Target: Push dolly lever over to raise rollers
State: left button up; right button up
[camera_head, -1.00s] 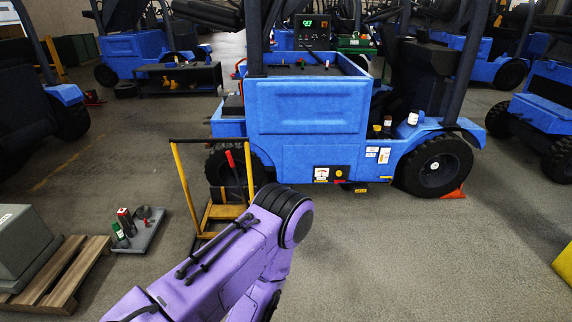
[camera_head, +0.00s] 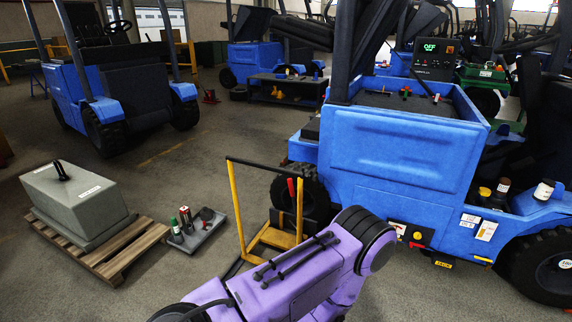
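The yellow dolly (camera_head: 239,212) stands on the floor at the centre, next to the blue forklift's wheel. It has an upright yellow frame, a black top bar and a low yellow base. A lever with a red grip (camera_head: 291,187) stands nearly upright at its right side. The lower part of the dolly is partly hidden behind my purple arm. One purple arm of mine crosses the bottom centre, in front of the dolly; whether it touches the dolly cannot be told. Neither gripper shows. The dolly's rollers cannot be made out.
A blue forklift (camera_head: 400,155) fills the right side, close behind the dolly. At left, a grey counterweight block (camera_head: 75,200) sits on a wooden pallet (camera_head: 122,252). A grey tray (camera_head: 200,232) with small cans lies between pallet and dolly. The floor at lower left is clear.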

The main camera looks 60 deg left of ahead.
aim_at(290, 181)
jog(key=u, duration=0.5)
jog(key=i, duration=1.85)
jog(key=u, duration=1.9)
jog(key=i, duration=0.95)
jog(key=u, duration=1.05)
